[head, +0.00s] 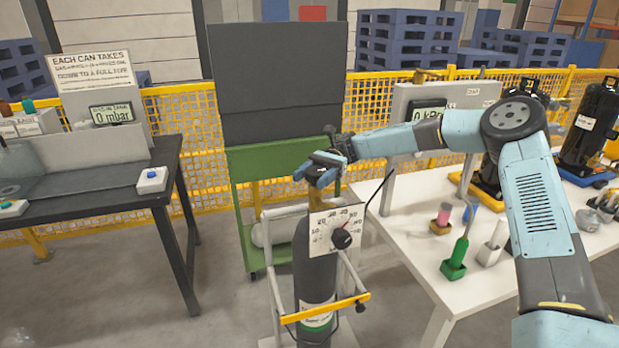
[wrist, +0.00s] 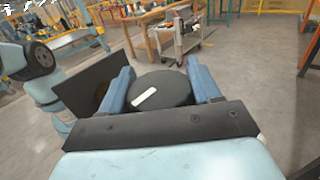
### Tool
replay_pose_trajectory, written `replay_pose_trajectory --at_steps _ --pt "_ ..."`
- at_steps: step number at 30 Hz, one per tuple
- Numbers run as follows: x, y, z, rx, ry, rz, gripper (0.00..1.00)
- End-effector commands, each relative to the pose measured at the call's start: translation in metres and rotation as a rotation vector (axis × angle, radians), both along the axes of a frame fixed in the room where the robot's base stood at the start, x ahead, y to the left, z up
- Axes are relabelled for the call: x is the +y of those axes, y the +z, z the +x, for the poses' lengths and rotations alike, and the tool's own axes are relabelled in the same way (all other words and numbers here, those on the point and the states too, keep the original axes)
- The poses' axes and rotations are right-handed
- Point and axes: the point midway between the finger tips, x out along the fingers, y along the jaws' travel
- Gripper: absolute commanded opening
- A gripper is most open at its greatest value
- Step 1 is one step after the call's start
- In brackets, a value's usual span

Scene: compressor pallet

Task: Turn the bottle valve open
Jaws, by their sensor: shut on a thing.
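The gas bottle (head: 314,262) is dark grey and stands upright in a wheeled trolley (head: 277,302). A white dial plate (head: 330,233) with numbers and a black knob is in front of its upper part. My gripper (head: 318,172) is over the bottle's top in the head view, where it hides the valve. In the wrist view my gripper (wrist: 162,92) has its two blue fingers on either side of a round black valve handwheel (wrist: 165,88) with a white stripe. The fingers are shut on the handwheel. The stripe points up and to the right there.
A white table (head: 400,262) with small coloured stands and black compressors is at the right. A dark bench (head: 95,200) with a display reading 0 mbar is at the left. A green cart (head: 240,205) and yellow mesh fence stand behind.

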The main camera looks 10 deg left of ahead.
Motion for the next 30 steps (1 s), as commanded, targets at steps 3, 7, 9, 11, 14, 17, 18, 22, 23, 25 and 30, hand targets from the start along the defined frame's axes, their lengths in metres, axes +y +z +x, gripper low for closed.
replay_pose_trajectory --at_steps 3,7,9,11,14,17,18,22,23,25,30 --pt "-0.0003 -0.0040 -0.0035 0.002 0.104 -0.007 0.32" --pt "-0.0022 -0.0040 -0.0038 0.003 0.194 -0.006 0.32" --pt "-0.0034 -0.0041 -0.0036 0.003 0.234 -0.006 0.32" --pt "-0.0038 -0.0043 -0.0041 0.005 0.265 -0.006 0.32" --pt "-0.0051 -0.0048 -0.0037 0.004 0.304 -0.007 0.32" --pt "-0.0057 -0.0049 -0.0039 0.005 0.332 -0.008 0.32" --pt "-0.0059 -0.0049 -0.0040 0.005 0.341 -0.008 0.32" --pt "-0.0061 -0.0051 -0.0041 0.005 0.357 -0.009 0.32" --pt "-0.0062 -0.0052 -0.0041 0.004 0.359 -0.009 0.32" --pt "-0.0063 -0.0053 -0.0041 0.004 0.361 -0.009 0.32" --pt "-0.0065 -0.0055 -0.0041 0.005 0.362 -0.009 0.32"
